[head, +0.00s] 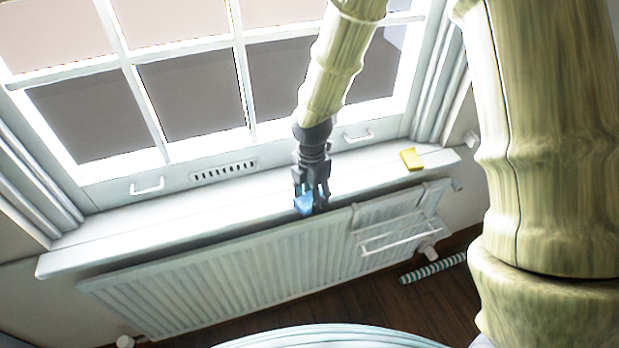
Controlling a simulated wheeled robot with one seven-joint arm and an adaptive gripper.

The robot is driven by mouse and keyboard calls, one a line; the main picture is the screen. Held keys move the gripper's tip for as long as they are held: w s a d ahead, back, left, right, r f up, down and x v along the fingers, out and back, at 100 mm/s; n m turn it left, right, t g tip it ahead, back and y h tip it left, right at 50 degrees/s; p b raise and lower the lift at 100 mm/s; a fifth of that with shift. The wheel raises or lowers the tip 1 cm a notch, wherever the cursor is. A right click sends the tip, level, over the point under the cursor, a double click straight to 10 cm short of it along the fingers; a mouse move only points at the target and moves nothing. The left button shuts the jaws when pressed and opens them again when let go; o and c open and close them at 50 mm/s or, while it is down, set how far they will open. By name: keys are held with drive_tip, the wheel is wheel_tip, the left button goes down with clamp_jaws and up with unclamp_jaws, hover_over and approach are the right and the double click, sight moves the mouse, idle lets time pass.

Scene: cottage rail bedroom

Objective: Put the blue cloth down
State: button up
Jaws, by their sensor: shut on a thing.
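My gripper (311,200) is shut on the blue cloth (304,204). Only a small crumpled part of the cloth shows between the dark fingers; the rest is hidden by them. The gripper points down at the front edge of the white windowsill (150,226), above the radiator's top. I cannot tell whether the cloth touches the sill.
A yellow block or sponge (411,159) lies on the sill to the right. A white radiator (240,268) with a hanging rail rack (400,233) is below. A striped roll (433,268) lies on the dark floor. The sill's left part is clear.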

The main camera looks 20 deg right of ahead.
drive_tip(key=w, duration=0.2)
drive_tip(key=w+d+p, duration=0.1)
drive_tip(key=w, duration=0.2)
drive_tip(key=w+d+p, duration=0.1)
drive_tip(key=w, duration=0.1)
drive_tip(key=shift+w+f, duration=0.35)
drive_tip(key=shift+w, duration=0.05)
drive_tip(key=shift+f+p, duration=1.15)
drive_tip(key=shift+f, duration=0.65)
drive_tip(key=shift+f, duration=0.1)
drive_tip(key=o, duration=1.1)
drive_tip(key=shift+c, duration=0.2)
wheel_tip(320, 180, up, 12)
drive_tip(key=b, duration=0.4)
